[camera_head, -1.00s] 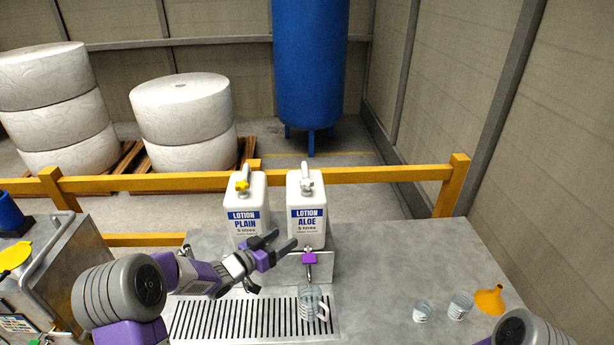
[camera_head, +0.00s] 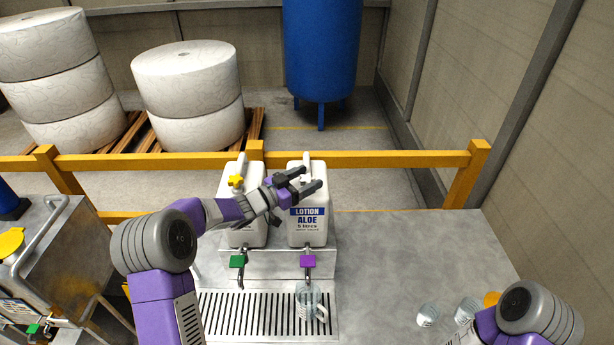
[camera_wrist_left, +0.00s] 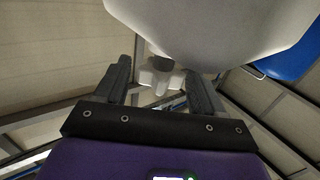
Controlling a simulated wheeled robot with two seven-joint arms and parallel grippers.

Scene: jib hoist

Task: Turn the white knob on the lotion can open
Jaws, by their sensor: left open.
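The white lotion can labelled ALOE (camera_head: 309,228) stands upright on a metal ledge behind the drip tray. Its white knob (camera_wrist_left: 160,78) shows in the left wrist view between my two fingers, with the can's pale body (camera_wrist_left: 215,25) above it. My left gripper (camera_head: 312,178) is open at the upper front of this can, its fingers on either side of the knob. I cannot tell whether a finger touches the knob. In the head view the gripper largely hides the knob. Only part of my right arm shows at the lower right; its gripper is out of frame.
The PLAIN can with a yellow knob (camera_head: 236,181) stands just left, partly behind my left arm. Green (camera_head: 237,261) and purple (camera_head: 308,261) taps are below the cans. A glass mug (camera_head: 307,301) stands on the drip tray (camera_head: 250,312). Cups (camera_head: 428,315) stand to the right.

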